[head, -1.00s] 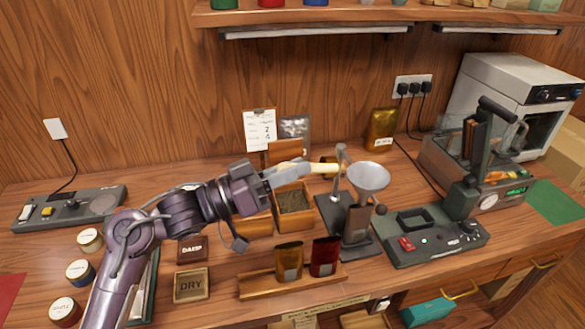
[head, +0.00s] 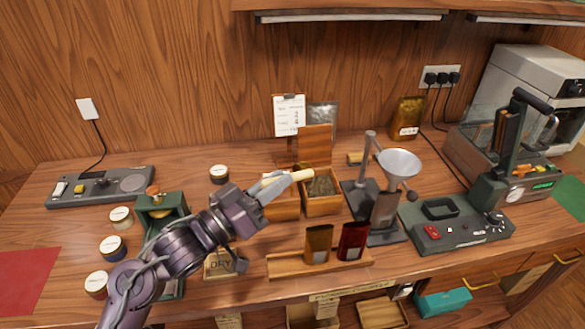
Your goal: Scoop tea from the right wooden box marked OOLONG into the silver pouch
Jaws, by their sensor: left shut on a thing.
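My left gripper (head: 272,188) is shut on a pale wooden scoop (head: 300,176). The scoop is held above the two wooden boxes, its far end over the back of the right wooden box (head: 323,208). That box has its lid (head: 315,146) raised and dark loose tea (head: 321,186) inside; I cannot read its marking. The left wooden box (head: 284,210) is partly hidden by my gripper and the scoop. A greyish pouch (head: 384,209) stands under the metal funnel (head: 399,162). My right gripper is out of view.
The funnel stand (head: 370,150) rises just right of the boxes. A wooden rack (head: 290,264) with a brown and a red pouch (head: 353,240) stands in front. A sealer (head: 455,225) is at right. Several round tins (head: 113,247) stand at left.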

